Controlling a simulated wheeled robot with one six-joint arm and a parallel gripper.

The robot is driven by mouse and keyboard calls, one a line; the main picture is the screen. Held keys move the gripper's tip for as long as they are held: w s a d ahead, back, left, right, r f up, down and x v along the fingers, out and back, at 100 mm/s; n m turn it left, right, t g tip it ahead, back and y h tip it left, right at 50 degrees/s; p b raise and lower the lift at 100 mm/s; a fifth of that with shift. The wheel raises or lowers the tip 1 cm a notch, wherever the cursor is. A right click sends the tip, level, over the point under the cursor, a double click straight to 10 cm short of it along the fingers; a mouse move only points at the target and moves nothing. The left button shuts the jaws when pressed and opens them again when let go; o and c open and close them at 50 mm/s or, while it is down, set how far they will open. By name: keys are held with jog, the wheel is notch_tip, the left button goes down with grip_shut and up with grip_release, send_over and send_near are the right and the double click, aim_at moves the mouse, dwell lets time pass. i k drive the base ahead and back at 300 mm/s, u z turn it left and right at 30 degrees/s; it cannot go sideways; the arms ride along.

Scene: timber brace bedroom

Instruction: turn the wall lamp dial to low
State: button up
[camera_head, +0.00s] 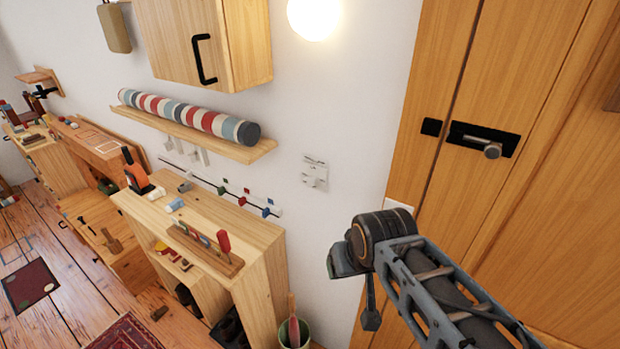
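A glowing round wall lamp (315,16) is lit at the top of the view, cut off by the frame edge. Below it on the white wall is a small white fitting (315,173), which may be the lamp dial. Its markings and setting are too small to read. My arm reaches in from the lower right. Its dark end, with my gripper (368,285), is right of and below the white fitting in the picture, apart from it. The fingers are not clear enough to tell open from shut.
A wooden cabinet (215,45) and a shelf (205,138) with a striped roll (190,114) are on the wall to the left. A wooden unit (262,258) holding tools stands below. A wooden door with a black latch (482,140) is at right. Bare wall surrounds the fitting.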

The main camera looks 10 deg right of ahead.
aim_at(309, 180)
jog(key=u, duration=0.05)
jog(key=k, duration=0.6)
jog(key=u, duration=0.8)
jog(key=i, duration=0.9)
jog(key=u, duration=0.2)
